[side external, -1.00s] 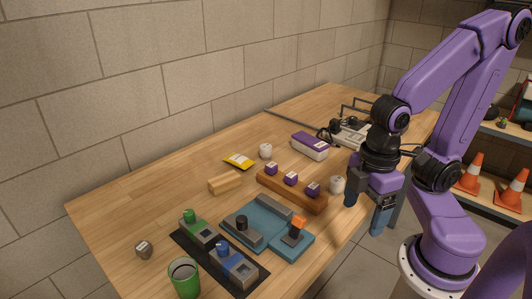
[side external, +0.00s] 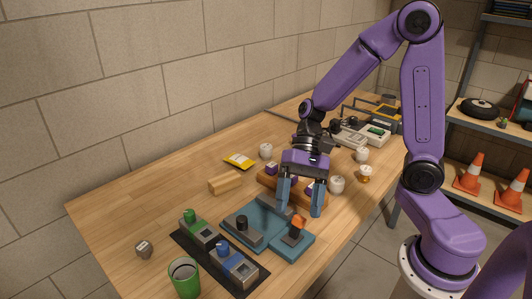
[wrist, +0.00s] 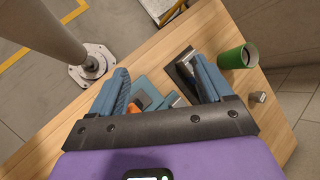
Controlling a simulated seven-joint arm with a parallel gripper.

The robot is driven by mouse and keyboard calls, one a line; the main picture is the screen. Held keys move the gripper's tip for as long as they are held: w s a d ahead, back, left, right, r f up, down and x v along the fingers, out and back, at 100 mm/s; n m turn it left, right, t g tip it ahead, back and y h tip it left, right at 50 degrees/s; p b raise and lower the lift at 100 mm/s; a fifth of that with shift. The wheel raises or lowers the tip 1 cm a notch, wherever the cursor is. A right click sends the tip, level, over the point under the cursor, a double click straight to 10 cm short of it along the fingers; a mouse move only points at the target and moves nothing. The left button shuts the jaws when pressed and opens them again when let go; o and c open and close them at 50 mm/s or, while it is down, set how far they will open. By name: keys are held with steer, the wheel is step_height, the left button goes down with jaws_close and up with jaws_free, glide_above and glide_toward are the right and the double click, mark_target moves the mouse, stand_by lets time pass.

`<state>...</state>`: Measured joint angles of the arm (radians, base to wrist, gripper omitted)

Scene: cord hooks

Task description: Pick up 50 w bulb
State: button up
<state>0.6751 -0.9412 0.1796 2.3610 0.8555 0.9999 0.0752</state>
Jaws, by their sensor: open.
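I cannot read any wattage marking, so I cannot tell which thing is the 50 W bulb. Small white rounded pieces that may be bulbs stand on the table: one near the wall (side external: 266,151), one right of the wooden rack (side external: 337,185), and one farther back (side external: 362,154). A small gold-and-white piece (side external: 366,174) stands near the right table edge. My gripper (side external: 300,208) is open and empty, pointing down over the teal tray and wooden rack. In the wrist view its fingers (wrist: 162,65) are spread apart with nothing between them.
The teal tray (side external: 262,243) holds a grey block and an orange-topped piece. The wooden rack (side external: 264,187) carries purple cubes. A black mat (side external: 206,262), green cup (side external: 184,279) and grey piece (side external: 144,249) are at front left. A yellow packet (side external: 239,161) and wooden block (side external: 225,184) lie left.

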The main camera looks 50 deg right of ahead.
steer(key=w+d+f+m+t+y, duration=0.1)
steer(key=w+d+m+t+y, duration=0.35)
steer(key=w+m, duration=0.55)
steer(key=m+t+h, duration=0.8)
steer(key=m+t, duration=0.5)
steer(key=m, duration=0.5)
glide_toward(262, 149)
steer(key=shift+g, duration=0.25)
steer(key=w+f, duration=0.1)
steer(key=w, duration=0.1)
steer(key=w+f, duration=0.1)
steer(key=w, duration=0.1)
steer(key=w+f, duration=0.1)
steer(key=w, duration=0.1)
steer(key=shift+d, duration=0.1)
steer(key=shift+d+x, duration=0.15)
steer(key=shift+x, duration=1.15)
steer(key=shift+d+x, duration=0.1)
steer(key=shift+x, duration=1.2)
steer(key=c, duration=1.1)
